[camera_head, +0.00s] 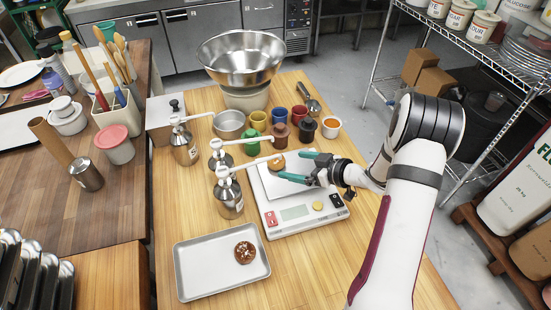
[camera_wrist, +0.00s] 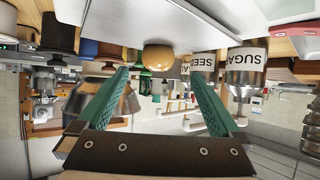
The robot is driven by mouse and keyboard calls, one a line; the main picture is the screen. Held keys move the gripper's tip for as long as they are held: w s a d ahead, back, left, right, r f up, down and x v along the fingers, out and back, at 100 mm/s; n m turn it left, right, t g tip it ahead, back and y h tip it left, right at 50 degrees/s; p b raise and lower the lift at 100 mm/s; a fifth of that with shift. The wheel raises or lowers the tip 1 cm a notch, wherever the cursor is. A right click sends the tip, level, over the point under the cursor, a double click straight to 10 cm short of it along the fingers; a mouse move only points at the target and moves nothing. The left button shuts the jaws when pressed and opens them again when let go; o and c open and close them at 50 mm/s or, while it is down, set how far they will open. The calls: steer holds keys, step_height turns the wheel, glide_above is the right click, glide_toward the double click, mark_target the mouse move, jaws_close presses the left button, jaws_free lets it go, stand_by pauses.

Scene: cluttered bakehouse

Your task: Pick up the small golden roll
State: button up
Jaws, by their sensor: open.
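The small golden roll (camera_head: 277,162) rests on the pale plate of the kitchen scale (camera_head: 279,217), near the plate's far left edge. In the wrist view, which is upside down, the roll (camera_wrist: 158,58) shows whole just beyond and between my fingertips. My gripper (camera_head: 290,165) has green fingers and is open, low over the plate, coming from the right. The fingers point at the roll, and nothing is between them. In the wrist view, my gripper (camera_wrist: 161,73) spreads wider than the roll. I cannot tell whether a fingertip touches it.
Pump bottles (camera_head: 230,196) stand close left of the scale, one spout reaching toward the roll. Coloured cups (camera_head: 299,115) and a metal pan (camera_head: 229,124) stand behind. A tray (camera_head: 197,274) with a dark topped bun (camera_head: 244,252) lies in front. The table's front right is clear.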

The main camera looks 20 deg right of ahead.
mark_target(276, 160)
steer(key=x, duration=0.7)
steer(key=shift+w+d+r, duration=0.1)
steer(key=shift+w+r, duration=0.05)
steer(key=shift+r, duration=0.1)
steer(key=c, duration=1)
steer(key=shift+r, duration=0.15)
